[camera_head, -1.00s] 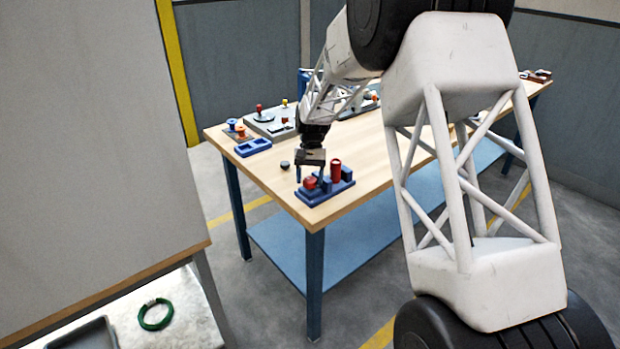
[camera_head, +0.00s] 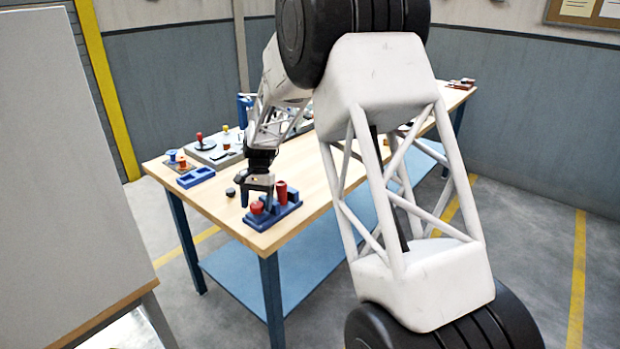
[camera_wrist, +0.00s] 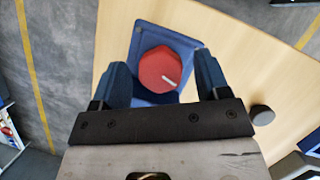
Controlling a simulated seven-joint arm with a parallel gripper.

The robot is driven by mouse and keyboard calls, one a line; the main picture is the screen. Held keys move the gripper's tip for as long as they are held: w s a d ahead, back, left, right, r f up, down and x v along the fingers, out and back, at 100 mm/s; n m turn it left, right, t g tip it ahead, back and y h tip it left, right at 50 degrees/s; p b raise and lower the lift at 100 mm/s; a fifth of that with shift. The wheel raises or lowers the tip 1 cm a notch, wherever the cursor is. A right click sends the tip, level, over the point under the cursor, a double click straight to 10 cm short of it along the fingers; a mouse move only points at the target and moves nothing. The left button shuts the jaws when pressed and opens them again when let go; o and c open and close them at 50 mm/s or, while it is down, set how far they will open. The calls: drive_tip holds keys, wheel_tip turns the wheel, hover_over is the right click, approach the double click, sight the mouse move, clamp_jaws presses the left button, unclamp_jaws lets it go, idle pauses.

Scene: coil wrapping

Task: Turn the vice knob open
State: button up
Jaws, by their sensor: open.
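The vice (camera_head: 272,214) is a blue block near the front corner of the wooden table. Its red knob (camera_head: 257,207) is on the left end, and a red cylinder (camera_head: 281,192) stands upright on it to the right. In the wrist view the red knob (camera_wrist: 160,70) shows a white mark pointing to the lower right. My gripper (camera_head: 258,196) is at the knob, pointing down. In the wrist view my gripper (camera_wrist: 166,78) is open, with one blue finger on each side of the knob. Gaps show between knob and fingers. The red cylinder is out of the wrist view.
A small dark round piece (camera_head: 230,192) lies on the table left of the vice, also in the wrist view (camera_wrist: 262,115). A blue tray (camera_head: 196,177) and a grey board (camera_head: 215,152) with knobs lie farther back. The table (camera_head: 318,182) is bare right of the vice.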

drive_tip(key=shift+m+y, duration=0.4)
drive_tip(key=shift+m, duration=0.5)
drive_tip(key=v, duration=0.7)
drive_tip(key=s+d+r+n+t, duration=0.1)
drive_tip(key=s+d+r, duration=0.3)
drive_tip(key=s, duration=0.2)
drive_tip(key=s+d+r+n+t+h, duration=0.1)
drive_tip(key=s+d+r+t, duration=0.1)
drive_tip(key=s+d+r, duration=0.2)
drive_tip(key=s+d+r+n+t, duration=0.1)
drive_tip(key=s+d+r, duration=0.3)
drive_tip(key=s, duration=0.6)
drive_tip(key=shift+s+d+r+t+h, duration=0.35)
drive_tip(key=shift+d+t, duration=0.25)
drive_tip(key=shift+d, duration=0.25)
drive_tip(key=shift+w, duration=0.1)
drive_tip(key=shift+w+f, duration=0.1)
drive_tip(key=w+a+f+g, duration=0.1)
drive_tip(key=w+a+f, duration=0.3)
drive_tip(key=w, duration=0.3)
drive_tip(key=w+a+f+g, duration=0.2)
drive_tip(key=w+a+f, duration=0.1)
drive_tip(key=w+a, duration=0.2)
drive_tip(key=w+a+f+m+g+y, duration=0.1)
drive_tip(key=w+a+f, duration=0.3)
drive_tip(key=w, duration=0.4)
drive_tip(key=shift+w+a+f+g, duration=0.35)
drive_tip(key=shift+a+g, duration=0.2)
drive_tip(key=shift+g, duration=0.15)
